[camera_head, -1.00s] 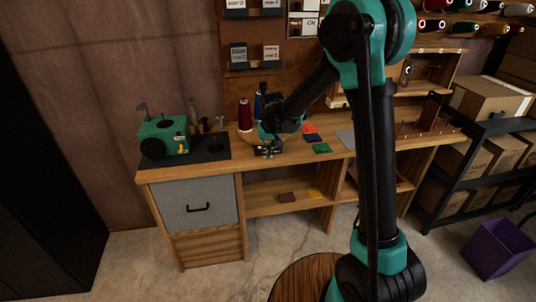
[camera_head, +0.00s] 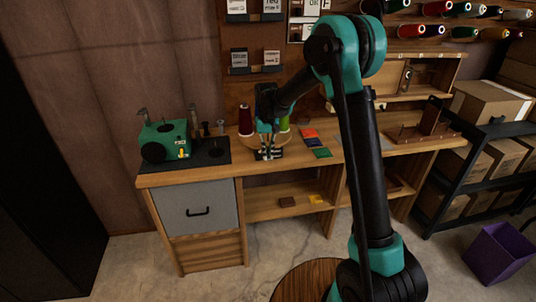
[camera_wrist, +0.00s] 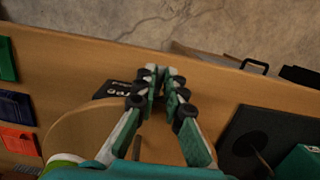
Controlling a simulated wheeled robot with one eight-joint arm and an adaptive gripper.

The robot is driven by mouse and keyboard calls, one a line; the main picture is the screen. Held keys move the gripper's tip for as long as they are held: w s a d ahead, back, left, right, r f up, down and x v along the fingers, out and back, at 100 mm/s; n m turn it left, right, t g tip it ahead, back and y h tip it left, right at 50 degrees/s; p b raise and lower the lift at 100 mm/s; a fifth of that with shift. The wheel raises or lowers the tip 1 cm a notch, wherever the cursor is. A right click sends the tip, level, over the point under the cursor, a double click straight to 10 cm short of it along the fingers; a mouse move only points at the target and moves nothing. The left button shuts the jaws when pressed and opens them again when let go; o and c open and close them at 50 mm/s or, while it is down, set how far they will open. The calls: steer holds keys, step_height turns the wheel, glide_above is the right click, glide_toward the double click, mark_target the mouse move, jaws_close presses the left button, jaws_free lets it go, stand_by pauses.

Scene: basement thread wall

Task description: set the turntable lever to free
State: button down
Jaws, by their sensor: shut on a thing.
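The turntable is a round wooden disc (camera_head: 249,141) on the bench, with a dark red spool (camera_head: 245,120) and a lime green spool (camera_head: 284,124) standing on or at it. The disc also shows at the lower left of the wrist view (camera_wrist: 82,128). A black plate with white lettering (camera_wrist: 113,90) lies at the disc's bench-front edge; its words are not fully readable. My gripper (camera_head: 267,153) points down over this plate. In the wrist view my gripper (camera_wrist: 158,72) has its fingertips together, shut on the turntable lever, which the fingers hide. I cannot tell the lever's setting.
A green machine (camera_head: 165,141) stands on a dark mat (camera_head: 211,152) to the left. Coloured cards (camera_head: 311,133) lie right of the turntable. The bench front (camera_head: 205,170) is clear. Cartons fill a shelf (camera_head: 485,125) at the right.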

steer(key=c, duration=1.6)
jaws_free()
step_height(320, 180, up, 12)
steer(key=w, duration=0.1)
steer(key=shift+w+a, duration=0.15)
steer(key=shift+a, duration=0.05)
steer(key=shift+d, duration=0.1)
